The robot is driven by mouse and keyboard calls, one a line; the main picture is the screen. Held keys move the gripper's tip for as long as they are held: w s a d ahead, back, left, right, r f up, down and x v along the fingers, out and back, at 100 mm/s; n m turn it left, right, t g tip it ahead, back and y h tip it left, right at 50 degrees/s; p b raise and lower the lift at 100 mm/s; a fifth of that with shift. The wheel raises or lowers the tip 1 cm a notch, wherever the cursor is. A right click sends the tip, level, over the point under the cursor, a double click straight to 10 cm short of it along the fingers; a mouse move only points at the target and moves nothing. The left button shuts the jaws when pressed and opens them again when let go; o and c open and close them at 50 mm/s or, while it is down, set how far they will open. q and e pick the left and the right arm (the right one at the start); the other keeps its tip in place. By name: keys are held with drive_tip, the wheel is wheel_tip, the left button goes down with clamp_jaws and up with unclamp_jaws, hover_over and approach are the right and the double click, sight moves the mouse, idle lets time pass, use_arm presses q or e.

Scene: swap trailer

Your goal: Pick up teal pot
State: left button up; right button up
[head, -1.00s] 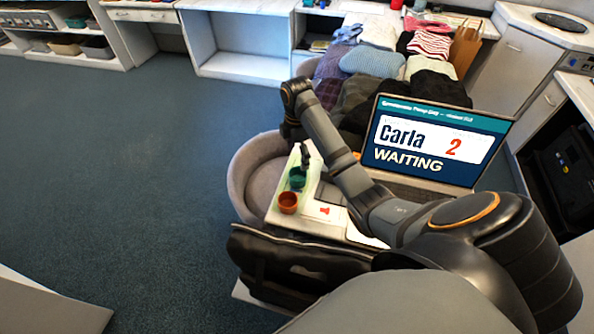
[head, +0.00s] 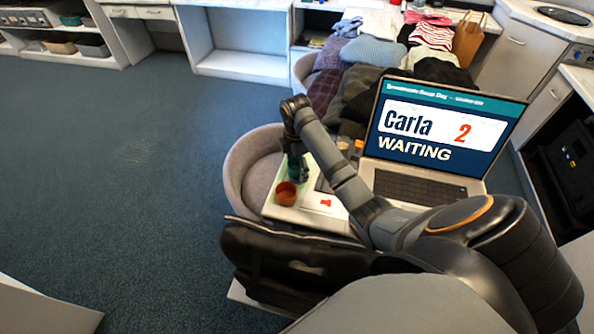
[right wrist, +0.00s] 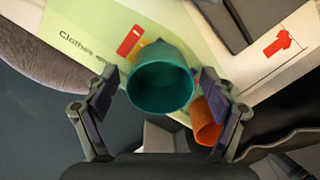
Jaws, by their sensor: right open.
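The teal pot (right wrist: 160,82) is round and open-topped, and shows in the right wrist view between the two fingers of my right gripper (right wrist: 158,88). The fingers are spread to either side of it, with no clear grip on it. In the head view my right gripper (head: 297,171) is over the table's left end and hides most of the teal pot. An orange-brown pot (head: 286,193) stands just in front of it; it also shows close to the right finger in the right wrist view (right wrist: 206,124). My left gripper is not in view.
A green-edged sheet (right wrist: 85,40) with print lies under the pots. An open laptop (head: 440,130) stands to the right on the table. A grey rounded chair (head: 245,165) is at the left, a black bag (head: 290,265) in front, and folded clothes (head: 370,55) behind.

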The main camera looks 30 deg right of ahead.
drive_tip(key=c, duration=1.3)
drive_tip(key=shift+o, duration=0.2)
drive_tip(key=shift+r, duration=0.5)
drive_tip(key=r+p, duration=0.1)
drive_tip(key=r, duration=0.2)
drive_tip(key=shift+s+r+p, duration=0.2)
drive_tip(key=shift+p, duration=0.2)
drive_tip(key=s+a+r+p, duration=0.2)
drive_tip(key=s+r+p, duration=0.2)
drive_tip(key=s+p, duration=0.2)
drive_tip(key=s+a+r+p, duration=0.2)
drive_tip(key=s+r+p, duration=0.2)
drive_tip(key=s+p, duration=0.2)
drive_tip(key=shift+s+a+r, duration=0.25)
drive_tip(key=shift+s+a, duration=0.1)
drive_tip(key=shift+s, duration=0.05)
